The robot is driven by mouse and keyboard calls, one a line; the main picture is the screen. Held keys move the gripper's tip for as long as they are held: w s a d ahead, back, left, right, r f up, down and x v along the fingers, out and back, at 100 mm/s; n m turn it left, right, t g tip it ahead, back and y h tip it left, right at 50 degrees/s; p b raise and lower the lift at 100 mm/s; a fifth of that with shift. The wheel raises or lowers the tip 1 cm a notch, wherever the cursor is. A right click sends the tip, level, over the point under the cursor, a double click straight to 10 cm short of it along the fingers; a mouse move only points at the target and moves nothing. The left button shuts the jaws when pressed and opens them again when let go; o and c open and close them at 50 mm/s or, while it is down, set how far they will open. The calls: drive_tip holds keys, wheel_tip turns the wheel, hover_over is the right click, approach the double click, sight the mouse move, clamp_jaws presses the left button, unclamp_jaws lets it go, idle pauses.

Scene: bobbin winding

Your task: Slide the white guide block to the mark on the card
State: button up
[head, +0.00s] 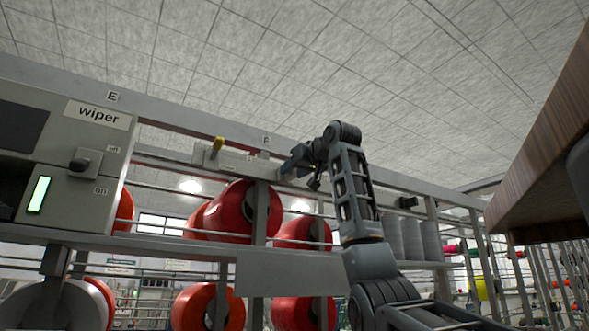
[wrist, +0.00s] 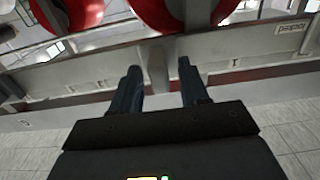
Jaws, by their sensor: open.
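My gripper (wrist: 157,76) is open, its two dark fingers reaching to the long grey rail. A pale block (wrist: 157,65) stands between the fingertips in the wrist view, with a gap on both sides; it looks like the white guide block. In the head view my gripper (head: 290,165) is at the rail, right of the letter F, and hides the block. I cannot make out the card or its mark for certain; a pale plate (head: 236,161) with small dark marks sits on the rail to the left.
A grey control box (head: 62,150) labelled wiper stands at the left. Red bobbins (head: 232,211) hang below the rail. A wooden surface (head: 545,150) juts in at the right. A label (wrist: 293,28) appears upside down in the wrist view.

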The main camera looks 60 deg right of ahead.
clamp_jaws()
idle(0.3)
